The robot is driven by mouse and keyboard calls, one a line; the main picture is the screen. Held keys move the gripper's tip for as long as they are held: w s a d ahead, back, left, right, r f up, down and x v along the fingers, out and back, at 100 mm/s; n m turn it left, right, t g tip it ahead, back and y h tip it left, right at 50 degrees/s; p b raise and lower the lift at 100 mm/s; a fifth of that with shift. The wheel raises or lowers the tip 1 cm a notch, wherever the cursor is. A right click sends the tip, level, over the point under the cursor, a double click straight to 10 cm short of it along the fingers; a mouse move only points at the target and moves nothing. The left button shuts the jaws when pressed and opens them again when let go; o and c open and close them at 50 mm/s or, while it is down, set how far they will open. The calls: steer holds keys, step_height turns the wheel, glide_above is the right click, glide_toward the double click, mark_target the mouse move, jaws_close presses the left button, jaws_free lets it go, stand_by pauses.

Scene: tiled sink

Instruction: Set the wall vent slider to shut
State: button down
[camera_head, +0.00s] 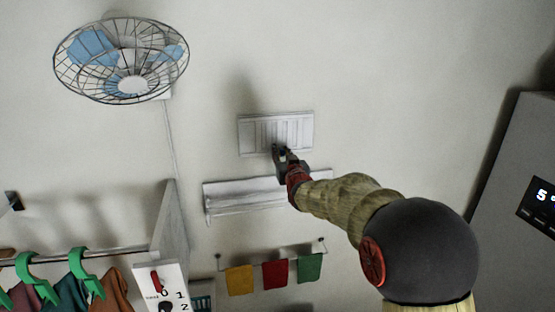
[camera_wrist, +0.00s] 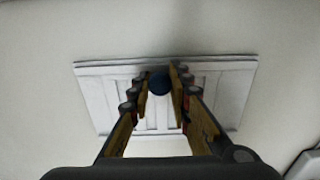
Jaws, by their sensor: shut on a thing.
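The white wall vent (camera_head: 294,126) is a rectangular panel with vertical slats, fixed on the wall in the middle of the head view. It also fills the centre of the wrist view (camera_wrist: 103,92). My gripper (camera_head: 282,151) is at the vent's lower edge in the head view. In the wrist view my gripper (camera_wrist: 159,78) is shut on the dark round slider knob (camera_wrist: 158,82), in front of the vent's upper middle. The fingers hide part of the slats and of the slider's track, so I cannot tell the slider's exact setting.
A white shelf (camera_head: 230,199) juts out just below the vent. A caged fan (camera_head: 122,60) hangs at upper left. Below are a rail with coloured cloths (camera_head: 274,274) and, at left, clothes on green hangers (camera_head: 86,270). A grey cabinet (camera_head: 520,150) stands at right.

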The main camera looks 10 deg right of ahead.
steer(key=shift+d, duration=0.1)
steer(key=c, duration=1.7)
jaws_free()
steer(key=shift+d, duration=0.2)
steer(key=shift+o, duration=0.2)
steer(key=s, duration=1.2)
steer(key=shift+a+f, duration=0.1)
